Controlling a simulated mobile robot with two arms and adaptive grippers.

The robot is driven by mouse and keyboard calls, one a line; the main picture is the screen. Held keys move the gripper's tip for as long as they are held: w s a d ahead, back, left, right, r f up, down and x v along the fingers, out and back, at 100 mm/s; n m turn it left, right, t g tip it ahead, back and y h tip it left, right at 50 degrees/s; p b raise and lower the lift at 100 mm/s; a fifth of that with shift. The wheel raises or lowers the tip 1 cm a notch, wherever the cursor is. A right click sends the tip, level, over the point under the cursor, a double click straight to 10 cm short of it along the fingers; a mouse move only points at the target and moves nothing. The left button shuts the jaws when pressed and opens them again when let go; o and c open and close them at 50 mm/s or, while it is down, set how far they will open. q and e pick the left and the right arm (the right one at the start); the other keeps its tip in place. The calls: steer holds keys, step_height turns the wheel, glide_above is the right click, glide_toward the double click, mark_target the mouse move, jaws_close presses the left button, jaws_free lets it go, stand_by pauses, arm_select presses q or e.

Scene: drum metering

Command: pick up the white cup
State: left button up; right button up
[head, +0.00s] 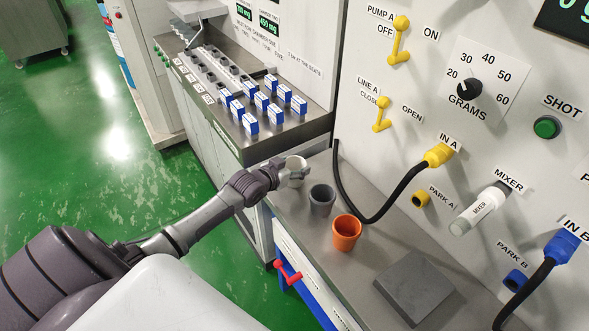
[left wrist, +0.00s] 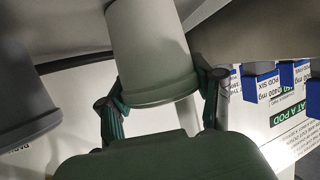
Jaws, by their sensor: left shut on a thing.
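The white cup (head: 297,166) stands at the far left end of the grey counter, beside the grey cup. My left gripper (head: 284,174) is at the cup, reaching in from the left, and is shut on it. In the left wrist view the white cup (left wrist: 150,50) sits between the two fingers of the gripper (left wrist: 165,97), which touch it on both sides near its wide rim. In that view the cup appears upside down. I cannot tell whether its base touches the counter. My right gripper is not in view.
A grey cup (head: 321,199) and an orange cup (head: 346,232) stand close by on the counter (head: 305,222). A grey block (head: 415,287) lies farther right. A black hose (head: 375,213) hangs behind the cups. Blue-and-white boxes (head: 262,102) stand on the bench beyond.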

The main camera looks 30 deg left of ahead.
arm_select(q)
steer(key=shift+r, duration=0.7)
steer(key=w+d+r+b, duration=0.1)
steer(key=w+d+r, duration=0.1)
steer(key=d+r, duration=0.7)
steer(key=d, duration=0.2)
steer(key=shift+d+r+b, duration=0.3)
steer(key=shift+d+b, duration=0.05)
steer(key=shift+b, duration=0.05)
